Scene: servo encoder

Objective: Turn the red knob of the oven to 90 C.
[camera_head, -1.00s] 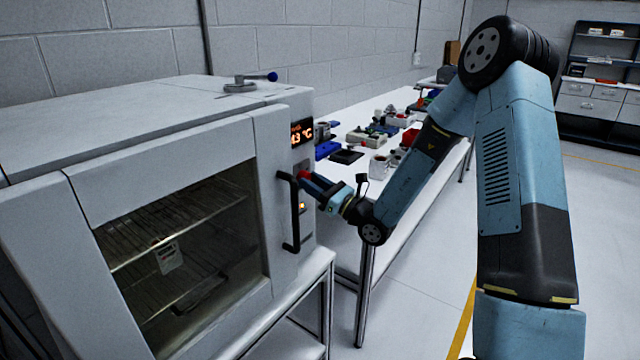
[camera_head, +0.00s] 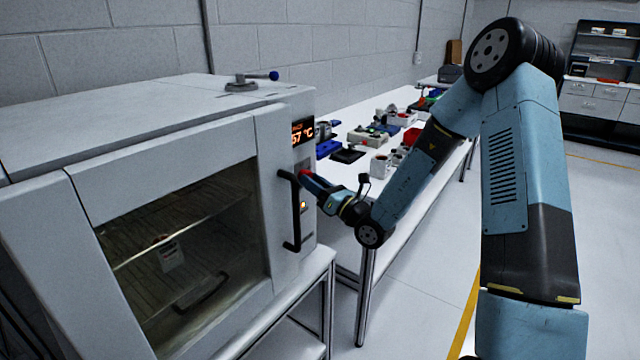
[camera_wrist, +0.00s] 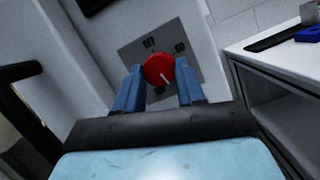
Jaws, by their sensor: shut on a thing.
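The white oven (camera_head: 200,120) stands at the left in the head view. Its red knob (camera_wrist: 158,68) shows in the wrist view between my two blue fingers, on a grey plate (camera_wrist: 133,52) marked "OFF" at top and what looks like "60" at upper right. Lower markings are partly hidden by the knob and fingers. The knob's white line points to the lower right. My gripper (camera_wrist: 158,88) is shut on the knob. In the head view my gripper (camera_head: 317,184) reaches the oven's front panel from the right. The orange display (camera_head: 303,132) seems to read 57 °C, its left part unclear.
A black door handle (camera_head: 290,212) stands out just left of the knob. A white bench (camera_head: 345,173) with several small items runs behind my arm. The floor at right is clear.

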